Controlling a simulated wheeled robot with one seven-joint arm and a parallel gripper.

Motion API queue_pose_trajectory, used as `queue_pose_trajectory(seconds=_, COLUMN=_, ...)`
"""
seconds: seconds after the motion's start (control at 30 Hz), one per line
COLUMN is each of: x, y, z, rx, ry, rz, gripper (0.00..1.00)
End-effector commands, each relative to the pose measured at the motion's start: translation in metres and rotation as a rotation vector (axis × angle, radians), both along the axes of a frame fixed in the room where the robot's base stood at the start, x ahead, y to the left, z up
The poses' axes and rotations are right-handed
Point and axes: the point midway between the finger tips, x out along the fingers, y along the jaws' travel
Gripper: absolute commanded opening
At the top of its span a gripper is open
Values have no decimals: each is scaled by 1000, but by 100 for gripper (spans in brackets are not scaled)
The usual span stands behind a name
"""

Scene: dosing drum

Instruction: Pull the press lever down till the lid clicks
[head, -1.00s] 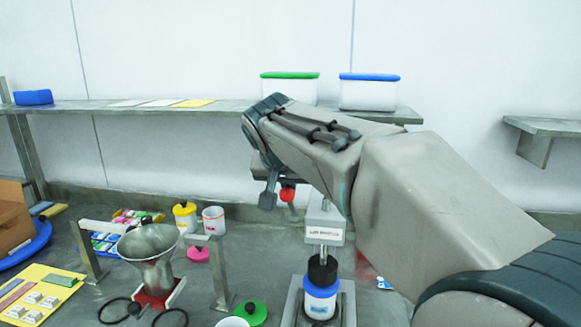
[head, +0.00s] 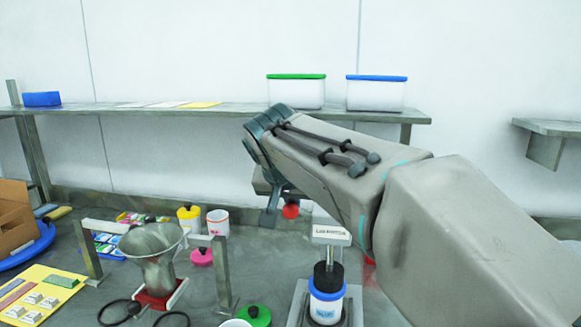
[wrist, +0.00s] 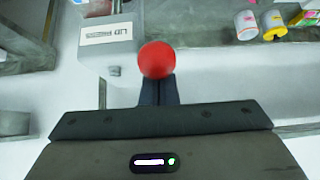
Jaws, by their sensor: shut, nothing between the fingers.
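The press lever's red ball knob (head: 291,209) sticks out left of the lid press (head: 331,234), and the knob also shows in the wrist view (wrist: 157,59). My gripper (head: 269,222) is shut and empty, close to the knob. In the wrist view my shut fingers (wrist: 158,90) end at the knob, which overlaps their tips; I cannot tell whether they touch. A white jar (head: 325,308) with a blue lid stands under the press, and the black press pad (head: 328,275) sits at the lid. My arm hides part of the press and lever.
A metal funnel (head: 152,255) on a stand is to the left. A yellow-lidded jar (head: 188,217), a white cup (head: 218,223), a pink lid (head: 201,257) and a green lid (head: 255,316) are on the bench. A shelf (head: 235,110) with two bins runs behind.

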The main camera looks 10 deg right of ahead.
Motion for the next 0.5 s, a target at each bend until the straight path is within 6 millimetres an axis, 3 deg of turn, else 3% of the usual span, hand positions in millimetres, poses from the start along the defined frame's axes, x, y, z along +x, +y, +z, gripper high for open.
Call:
queue_pose_trajectory(seconds=0.1, x=-4, y=2, z=-9, rx=0, ry=2, rz=-1, gripper=0)
queue_pose_trajectory(seconds=0.5, x=-5, y=2, z=-10, rx=0, ry=2, rz=-1, gripper=0)
